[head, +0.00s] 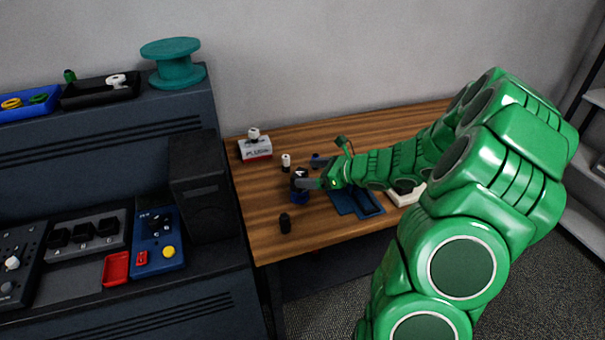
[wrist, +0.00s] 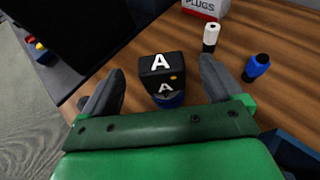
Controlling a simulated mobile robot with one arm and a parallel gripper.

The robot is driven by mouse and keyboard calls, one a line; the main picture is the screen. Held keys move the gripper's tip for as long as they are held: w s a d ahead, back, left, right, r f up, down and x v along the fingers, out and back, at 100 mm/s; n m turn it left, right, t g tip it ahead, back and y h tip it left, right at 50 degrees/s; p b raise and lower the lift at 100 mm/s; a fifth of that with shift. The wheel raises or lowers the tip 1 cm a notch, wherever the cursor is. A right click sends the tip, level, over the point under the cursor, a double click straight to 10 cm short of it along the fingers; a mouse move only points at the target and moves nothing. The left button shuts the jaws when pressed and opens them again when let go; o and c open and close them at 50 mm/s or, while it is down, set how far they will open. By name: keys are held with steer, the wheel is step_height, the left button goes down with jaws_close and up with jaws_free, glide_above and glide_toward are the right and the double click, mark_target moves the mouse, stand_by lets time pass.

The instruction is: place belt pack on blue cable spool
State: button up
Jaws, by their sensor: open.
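The belt pack (wrist: 160,72) is a small black block with white letter A marks and a yellow dot. It sits on the small blue cable spool (wrist: 171,101), whose upper part is hidden under it. In the head view the belt pack (head: 301,173) and the blue spool (head: 297,197) show at the table's left part, partly behind a finger. My gripper (wrist: 162,70) is open, with one finger on each side of the belt pack and gaps visible between. In the head view my gripper (head: 308,173) reaches in from the right.
A white cylinder (wrist: 210,38) and a blue cylinder (wrist: 257,68) stand close by to the right. A PLUGS box (head: 256,150) is behind, a black cylinder (head: 285,223) in front. Blue trays (head: 342,201) lie right; a dark console (head: 205,190) borders the left.

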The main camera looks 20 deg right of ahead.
steer(key=v, duration=0.8)
steer(key=s+a+r+n+g, duration=0.35)
steer(key=s+a+n, duration=0.35)
steer(key=a, duration=0.4)
steer(key=s+a+r+n+g, duration=0.3)
steer(key=s+a+n+g, duration=0.2)
steer(key=s+a+n, duration=0.4)
steer(key=s+d+r+n+g+h, duration=0.1)
steer(key=s+n+h, duration=0.3)
steer(key=s, duration=0.6)
steer(key=s+d+r+n+g+h, duration=0.2)
steer(key=s+n+h, duration=0.3)
steer(key=s, duration=0.5)
steer(key=shift+r+n+h, duration=0.25)
steer(key=shift+n+h, duration=0.05)
steer(key=shift+n, duration=0.7)
